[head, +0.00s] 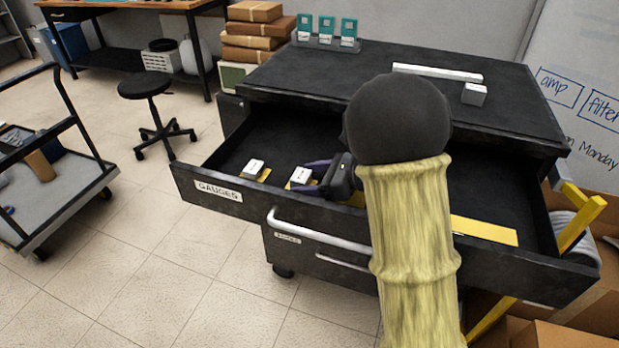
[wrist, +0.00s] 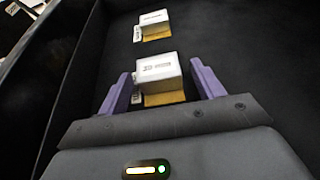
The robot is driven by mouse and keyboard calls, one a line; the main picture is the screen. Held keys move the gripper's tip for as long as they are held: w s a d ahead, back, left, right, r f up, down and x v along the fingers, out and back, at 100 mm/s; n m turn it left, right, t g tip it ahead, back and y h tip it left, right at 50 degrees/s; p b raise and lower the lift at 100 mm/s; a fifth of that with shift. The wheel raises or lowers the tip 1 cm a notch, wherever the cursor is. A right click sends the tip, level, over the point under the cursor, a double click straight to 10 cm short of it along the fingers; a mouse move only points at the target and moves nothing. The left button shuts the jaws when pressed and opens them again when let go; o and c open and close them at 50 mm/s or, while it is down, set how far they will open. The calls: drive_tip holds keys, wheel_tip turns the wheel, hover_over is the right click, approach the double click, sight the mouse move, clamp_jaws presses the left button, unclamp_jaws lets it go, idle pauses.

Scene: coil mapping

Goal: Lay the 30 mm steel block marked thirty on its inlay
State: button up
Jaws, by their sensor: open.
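My gripper (head: 310,176) is open inside the drawer. In the wrist view its purple fingers (wrist: 164,84) stand on either side of a pale steel block (wrist: 158,68), with visible gaps. This block also shows in the head view (head: 300,175). It sits on a yellow inlay (wrist: 165,98); its dark marking is too blurred to read surely. A second pale block (wrist: 153,18) lies beyond it on another yellow inlay (wrist: 156,34); it also shows at left in the head view (head: 254,166). A third block (head: 475,95) stands on the cabinet top.
The open drawer (head: 225,196) is labelled GAUGES. A bare yellow inlay (head: 484,230) lies at its right. A long pale bar (head: 437,72) and a rack of teal items (head: 326,40) stand on the cabinet top. My arm hides the drawer's middle.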

drive_tip(key=shift+d+r, duration=0.25)
drive_tip(key=shift+d, duration=0.15)
drive_tip(key=v, duration=1.1)
drive_tip(key=shift+s+d, duration=0.15)
drive_tip(key=shift+s, duration=0.1)
